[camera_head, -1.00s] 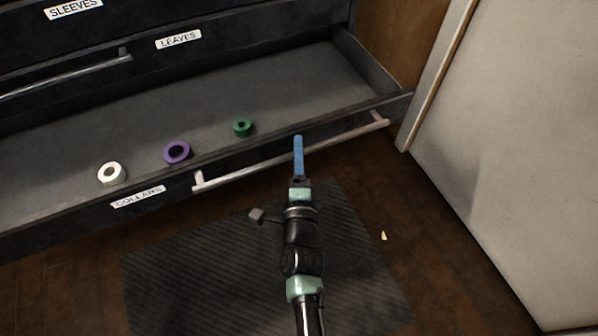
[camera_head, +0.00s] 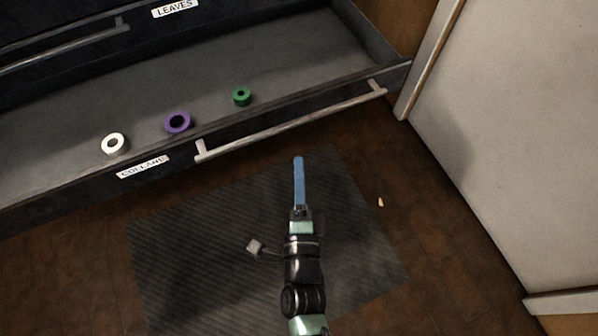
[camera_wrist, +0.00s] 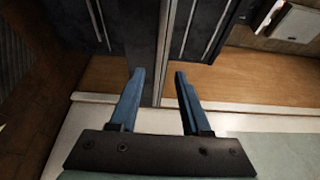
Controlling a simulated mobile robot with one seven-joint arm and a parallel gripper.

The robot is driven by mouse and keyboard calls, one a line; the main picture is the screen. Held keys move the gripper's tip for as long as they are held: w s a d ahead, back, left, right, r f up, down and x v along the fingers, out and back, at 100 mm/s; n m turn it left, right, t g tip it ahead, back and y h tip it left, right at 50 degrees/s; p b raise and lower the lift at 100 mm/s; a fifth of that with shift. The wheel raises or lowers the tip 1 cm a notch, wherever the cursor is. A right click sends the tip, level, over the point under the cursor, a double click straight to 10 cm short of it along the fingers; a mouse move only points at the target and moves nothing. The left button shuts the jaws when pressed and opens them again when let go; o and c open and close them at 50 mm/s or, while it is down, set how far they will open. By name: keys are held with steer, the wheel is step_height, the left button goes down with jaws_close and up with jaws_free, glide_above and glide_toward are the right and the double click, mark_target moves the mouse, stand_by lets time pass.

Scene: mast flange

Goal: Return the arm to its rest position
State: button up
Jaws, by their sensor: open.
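My gripper (camera_head: 298,165) has blue fingers and hangs over the dark ribbed mat, in front of the open drawer's handle and apart from it. In the wrist view my gripper (camera_wrist: 158,72) shows two blue fingers spread apart with nothing between them. My arm reaches up from the bottom edge of the head view.
The open drawer (camera_head: 60,192) labelled COLLARS holds a white ring (camera_head: 115,150), a purple ring (camera_head: 178,130) and a green ring (camera_head: 242,103). Its handle (camera_head: 290,126) juts forward. A pale panel (camera_head: 520,150) stands at right. The mat (camera_head: 200,250) is clear. A small pale chip (camera_head: 380,202) lies on the floor.

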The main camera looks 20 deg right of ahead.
stand_by(0.4)
steer(key=w+a+r+n+t+y, duration=0.2)
steer(key=w+a+r+n, duration=0.15)
steer(key=r, duration=0.75)
steer(key=w+a+r+n+t+y, duration=0.15)
steer(key=w+r+n, duration=0.3)
steer(key=r, duration=0.65)
steer(key=w+a+r+n+t+y, duration=0.2)
steer(key=w+a+r+n+t, duration=0.15)
steer(key=r, duration=0.75)
steer(key=s+a+r+n+t, duration=0.1)
steer(key=s+r+n, duration=0.3)
steer(key=r, duration=0.5)
steer(key=s+a+r+n+t, duration=0.1)
steer(key=s+r+n, duration=0.3)
steer(key=r, duration=0.6)
steer(key=s+a+r+n+t, duration=0.1)
steer(key=s+r+n+t, duration=0.15)
steer(key=s+r, duration=0.45)
step_height(320, 180, up, 38)
steer(key=w+p, duration=0.2)
steer(key=p, duration=3.4)
steer(key=shift+f+g+y, duration=0.15)
steer(key=shift+g+y, duration=0.3)
steer(key=shift+a, duration=0.1)
